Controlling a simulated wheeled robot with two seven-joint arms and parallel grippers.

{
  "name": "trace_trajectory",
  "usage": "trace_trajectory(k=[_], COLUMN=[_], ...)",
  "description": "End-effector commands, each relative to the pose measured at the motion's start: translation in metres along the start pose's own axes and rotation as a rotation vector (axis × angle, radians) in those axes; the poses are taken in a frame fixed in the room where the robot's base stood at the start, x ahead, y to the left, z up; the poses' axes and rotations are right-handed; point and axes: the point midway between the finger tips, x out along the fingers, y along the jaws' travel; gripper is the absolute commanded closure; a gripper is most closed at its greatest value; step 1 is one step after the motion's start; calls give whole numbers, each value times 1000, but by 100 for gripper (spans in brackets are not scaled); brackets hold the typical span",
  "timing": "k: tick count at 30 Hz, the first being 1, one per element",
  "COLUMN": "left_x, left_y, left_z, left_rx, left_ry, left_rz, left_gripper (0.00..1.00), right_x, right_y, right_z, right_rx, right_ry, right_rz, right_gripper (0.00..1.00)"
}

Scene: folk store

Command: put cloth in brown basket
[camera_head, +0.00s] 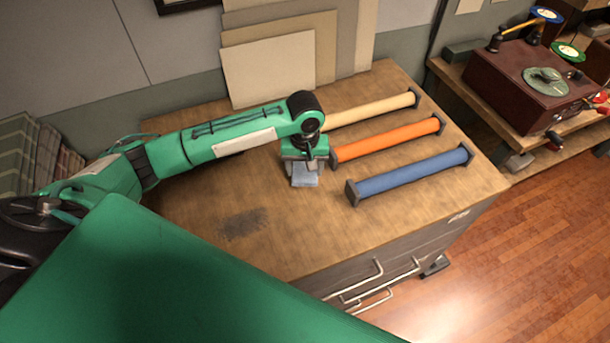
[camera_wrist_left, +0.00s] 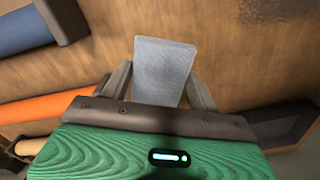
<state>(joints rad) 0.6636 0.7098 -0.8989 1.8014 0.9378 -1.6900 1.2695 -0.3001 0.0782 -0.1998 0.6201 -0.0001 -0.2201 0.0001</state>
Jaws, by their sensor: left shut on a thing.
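My left gripper (camera_head: 305,172) is over the wooden cabinet top, left of the colored rolls. It is shut on a small blue-grey cloth (camera_head: 305,179), which shows below the fingers. In the left wrist view the cloth (camera_wrist_left: 164,68) stands out flat between the two fingers of the gripper (camera_wrist_left: 160,88). I cannot tell whether the cloth touches the cabinet top. No brown basket shows in either view. My right gripper is not in view.
Beige (camera_head: 372,109), orange (camera_head: 388,139) and blue (camera_head: 412,174) rolls on dark end holders lie on the cabinet top (camera_head: 300,235). Boards (camera_head: 270,68) lean on the wall behind. A record player (camera_head: 525,75) stands on a bench at right. The cabinet's front left top is clear.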

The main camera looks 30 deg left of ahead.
Motion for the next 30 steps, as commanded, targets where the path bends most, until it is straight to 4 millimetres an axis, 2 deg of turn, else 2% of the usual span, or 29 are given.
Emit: trace_trajectory(k=[5,13,25,26,29,30], left_x=[15,51,57,58,58,58], left_y=[0,0,0,0,0,0], left_z=[0,0,0,0,0,0], left_rx=[-1,-1,0,0,0,0], left_ry=[-1,-1,-1,-1,0,0], left_rz=[1,-1,1,1,1,1], left_gripper=[62,62,62,37,17,17], right_x=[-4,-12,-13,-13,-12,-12], right_y=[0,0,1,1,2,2], right_z=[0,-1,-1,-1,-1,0], right_rx=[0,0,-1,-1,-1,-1], right_ry=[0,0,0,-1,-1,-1], right_rz=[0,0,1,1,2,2], right_gripper=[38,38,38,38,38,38])
